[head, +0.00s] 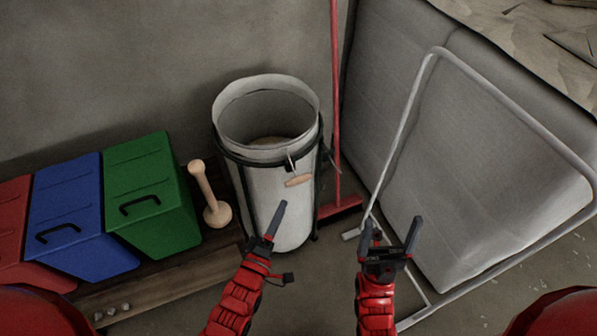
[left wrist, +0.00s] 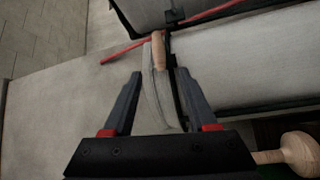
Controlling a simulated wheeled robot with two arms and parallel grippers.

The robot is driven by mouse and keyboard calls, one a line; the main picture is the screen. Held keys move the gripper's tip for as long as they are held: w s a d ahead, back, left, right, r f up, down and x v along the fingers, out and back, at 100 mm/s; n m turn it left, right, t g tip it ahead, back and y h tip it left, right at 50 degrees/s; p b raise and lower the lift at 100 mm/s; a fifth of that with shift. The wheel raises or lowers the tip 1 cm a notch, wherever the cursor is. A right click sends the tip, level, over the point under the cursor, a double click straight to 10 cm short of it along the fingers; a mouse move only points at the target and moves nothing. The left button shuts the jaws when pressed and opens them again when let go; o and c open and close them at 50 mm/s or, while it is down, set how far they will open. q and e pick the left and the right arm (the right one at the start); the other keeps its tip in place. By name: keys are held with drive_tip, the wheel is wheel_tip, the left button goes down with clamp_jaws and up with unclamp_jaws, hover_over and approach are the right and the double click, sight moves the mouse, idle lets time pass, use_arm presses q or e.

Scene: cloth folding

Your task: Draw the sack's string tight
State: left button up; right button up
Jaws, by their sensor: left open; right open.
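The sack (head: 258,190) is a tall pale cylinder with its mouth wide open, standing in a black hoop frame (head: 235,158) in the head view. A wooden toggle (head: 298,180) hangs at its front below the rim, by a dark cord; the rest of the string is hard to make out. The toggle also shows in the left wrist view (left wrist: 158,50), just past the fingertips. My left gripper (head: 282,207) is open, just below the toggle and apart from it. My right gripper (head: 392,226) is open and empty, to the right of the sack.
Green (head: 150,205), blue (head: 75,220) and red (head: 12,235) bins stand at left on a wooden board. A wooden pestle-like piece (head: 208,190) stands beside the sack. A red broom (head: 336,120) and a metal tube frame (head: 400,140) by a large grey block (head: 470,130) are at right.

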sight(298, 180)
use_arm(q)
drive_tip(key=p+x, duration=0.1)
drive_tip(key=x, duration=1.2)
drive_tip(key=shift+w, duration=0.15)
drive_tip(key=shift+d+r, duration=0.1)
drive_tip(key=shift+d, duration=0.05)
clamp_jaws()
idle(0.8)
